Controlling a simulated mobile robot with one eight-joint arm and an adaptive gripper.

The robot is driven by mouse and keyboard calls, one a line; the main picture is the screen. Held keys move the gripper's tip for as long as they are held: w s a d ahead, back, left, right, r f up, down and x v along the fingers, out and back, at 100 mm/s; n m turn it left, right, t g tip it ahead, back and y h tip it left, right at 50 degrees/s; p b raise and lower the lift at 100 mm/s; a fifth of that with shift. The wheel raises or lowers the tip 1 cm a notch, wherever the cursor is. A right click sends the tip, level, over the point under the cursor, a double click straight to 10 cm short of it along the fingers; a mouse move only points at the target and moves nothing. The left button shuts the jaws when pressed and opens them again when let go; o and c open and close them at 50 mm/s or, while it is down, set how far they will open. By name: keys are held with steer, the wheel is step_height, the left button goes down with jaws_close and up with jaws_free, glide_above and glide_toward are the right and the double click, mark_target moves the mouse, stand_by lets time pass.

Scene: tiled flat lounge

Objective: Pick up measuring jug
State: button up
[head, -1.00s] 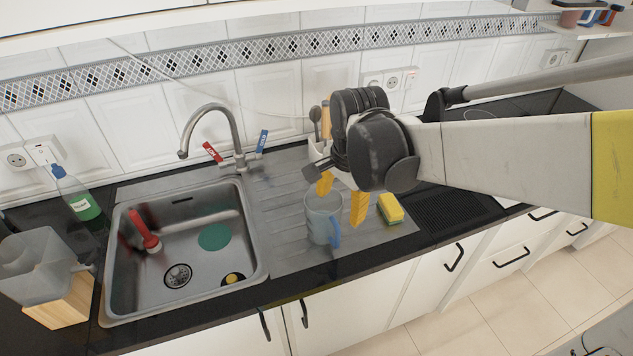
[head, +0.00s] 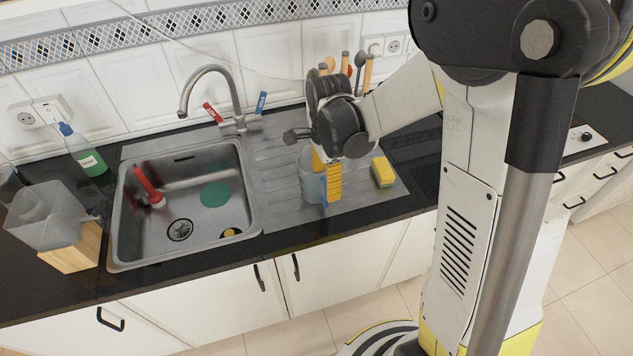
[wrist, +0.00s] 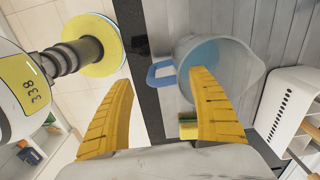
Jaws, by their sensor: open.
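The measuring jug (head: 306,181) is translucent grey-blue with a blue handle. It stands upright on the metal drainboard right of the sink, partly hidden by my gripper. My gripper (head: 327,172) is open, its yellow fingers pointing down at the jug's front right. In the wrist view the jug (wrist: 235,65) is at upper right, and its blue handle (wrist: 153,76) shows between the two fingertips of my gripper (wrist: 160,80). The right finger overlaps the jug's body in that view. I cannot tell whether either finger touches the jug.
A yellow sponge (head: 382,172) lies right of the jug. A utensil holder, white in the wrist view (wrist: 285,105), stands behind it. The sink (head: 185,258) with its faucet (head: 212,75) is to the left. A green bottle (head: 88,158) and clear container (head: 48,215) stand further left.

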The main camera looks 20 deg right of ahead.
step_height(320, 180, down, 4)
steer(key=shift+w+r+b, duration=0.15)
steer(key=shift+r+b, duration=0.1)
steer(key=shift+b, duration=0.15)
steer(key=shift+r, duration=0.1)
steer(key=c, duration=1.5)
steer(key=shift+r, duration=0.2)
